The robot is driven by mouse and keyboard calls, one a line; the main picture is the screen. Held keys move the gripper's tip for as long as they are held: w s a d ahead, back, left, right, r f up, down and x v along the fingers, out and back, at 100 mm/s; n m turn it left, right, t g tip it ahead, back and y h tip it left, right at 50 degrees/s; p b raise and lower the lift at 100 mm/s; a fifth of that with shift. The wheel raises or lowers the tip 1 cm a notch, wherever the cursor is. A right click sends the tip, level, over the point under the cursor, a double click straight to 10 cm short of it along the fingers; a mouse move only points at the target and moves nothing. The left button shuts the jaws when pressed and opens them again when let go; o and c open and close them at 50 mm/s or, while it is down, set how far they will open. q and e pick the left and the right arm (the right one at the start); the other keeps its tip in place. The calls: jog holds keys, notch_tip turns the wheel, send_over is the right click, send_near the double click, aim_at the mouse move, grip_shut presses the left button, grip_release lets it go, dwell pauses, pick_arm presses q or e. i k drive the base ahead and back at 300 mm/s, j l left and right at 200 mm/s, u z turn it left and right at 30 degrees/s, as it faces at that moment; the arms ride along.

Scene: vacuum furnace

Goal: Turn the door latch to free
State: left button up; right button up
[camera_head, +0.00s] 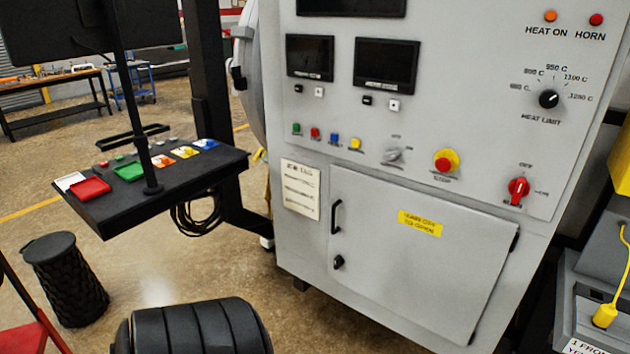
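The grey furnace cabinet (445,165) fills the middle and right of the head view. Its lower front door (420,270) lies flush with the cabinet front and looks closed. A small black latch knob (339,262) sits near the door's left edge, below a black vertical pull handle (336,217). The knob is too small to read its turn position clearly. A black hinge (514,242) shows at the door's right edge. Neither of my grippers is in view, and nothing touches the latch or the handle.
A black console shelf (120,215) with coloured trays juts out left of the cabinet, with cables hanging below. A black bin (66,280) stands on the floor. A red rotary switch (518,190) and a red stop button (445,161) are above the door. Grey equipment (600,270) stands at right.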

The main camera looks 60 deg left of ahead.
aim_at(339, 261)
jog(key=u, duration=1.65)
